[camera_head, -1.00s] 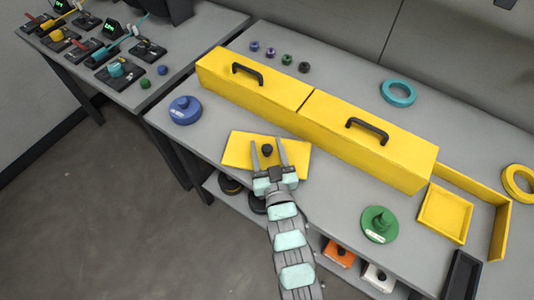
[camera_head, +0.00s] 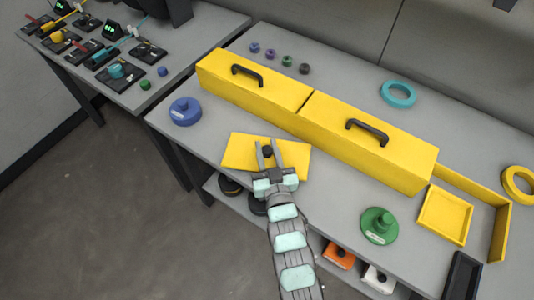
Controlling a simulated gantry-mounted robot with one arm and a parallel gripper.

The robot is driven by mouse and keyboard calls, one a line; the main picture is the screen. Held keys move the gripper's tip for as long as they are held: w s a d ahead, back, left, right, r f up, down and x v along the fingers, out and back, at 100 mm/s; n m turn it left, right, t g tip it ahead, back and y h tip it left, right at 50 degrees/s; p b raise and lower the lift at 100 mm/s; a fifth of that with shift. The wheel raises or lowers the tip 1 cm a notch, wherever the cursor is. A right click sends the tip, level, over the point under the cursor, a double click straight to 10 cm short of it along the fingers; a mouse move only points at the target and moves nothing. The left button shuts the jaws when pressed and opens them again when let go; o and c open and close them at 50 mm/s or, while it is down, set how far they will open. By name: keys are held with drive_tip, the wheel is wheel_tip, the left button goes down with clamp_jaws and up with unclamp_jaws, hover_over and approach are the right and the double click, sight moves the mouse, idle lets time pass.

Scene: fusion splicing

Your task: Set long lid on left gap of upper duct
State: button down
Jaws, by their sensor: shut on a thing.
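A flat yellow lid (camera_head: 238,152) with a small black knob (camera_head: 267,151) lies at the table's front edge, in front of the long yellow duct. My gripper (camera_head: 268,150) is over this lid with its two fingers on either side of the knob, shut on it. The lid still looks flat at table level; any small gap below it cannot be told. The long yellow duct (camera_head: 335,150) runs across the table, its top covered by two long lids with black handles (camera_head: 246,75) and (camera_head: 367,131), which meet at a thin seam.
A blue disc (camera_head: 185,111) stands left of the lid, a green disc (camera_head: 379,225) to the right. A yellow square tray (camera_head: 445,214) and a low yellow wall (camera_head: 500,231) are at the right.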

sight(267, 149)
wheel_tip(267, 149, up, 20)
drive_tip(key=p, duration=0.5)
drive_tip(key=shift+p, duration=0.3)
